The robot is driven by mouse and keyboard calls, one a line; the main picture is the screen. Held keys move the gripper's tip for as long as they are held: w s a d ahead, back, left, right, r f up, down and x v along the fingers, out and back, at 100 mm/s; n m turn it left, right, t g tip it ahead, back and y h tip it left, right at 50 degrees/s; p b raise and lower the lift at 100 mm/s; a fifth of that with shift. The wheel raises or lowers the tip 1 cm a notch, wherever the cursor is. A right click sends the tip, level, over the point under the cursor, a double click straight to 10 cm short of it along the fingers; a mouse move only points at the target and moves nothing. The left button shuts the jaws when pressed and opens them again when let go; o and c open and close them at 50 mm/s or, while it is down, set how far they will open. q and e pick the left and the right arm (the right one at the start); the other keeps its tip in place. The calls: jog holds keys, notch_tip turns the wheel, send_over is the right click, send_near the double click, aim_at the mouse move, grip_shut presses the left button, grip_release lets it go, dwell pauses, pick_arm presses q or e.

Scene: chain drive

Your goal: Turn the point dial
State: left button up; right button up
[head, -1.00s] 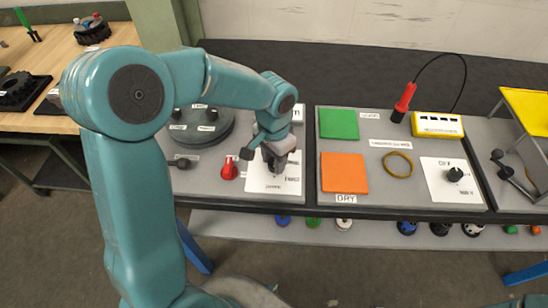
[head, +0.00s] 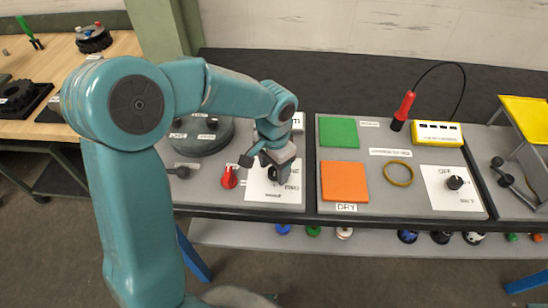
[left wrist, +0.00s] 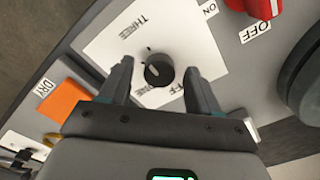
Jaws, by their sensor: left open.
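The point dial (left wrist: 159,70) is a round black knob with a pale pointer line on a white plate (left wrist: 110,38) marked THREE and other words. In the left wrist view its pointer aims toward the upper left. In the head view the plate (head: 275,194) shows below my left gripper (head: 266,165), which hides most of the dial. My left gripper is open; in the left wrist view its fingertips (left wrist: 160,73) stand on either side of the dial with gaps. I cannot tell how far above the plate they are. My right gripper is not in view.
A red switch knob (head: 229,177), with ON and OFF labels, sits just left of the plate. A dark round turntable (head: 202,138) lies behind it. To the right are an orange pad (head: 344,182), a green pad (head: 338,132) and another black dial (head: 455,182) on a white plate.

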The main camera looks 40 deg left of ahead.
aim_at(274, 171)
pick_arm(q)
notch_tip(274, 171, up, 16)
jog(key=shift+p, duration=0.35)
dwell(0.5)
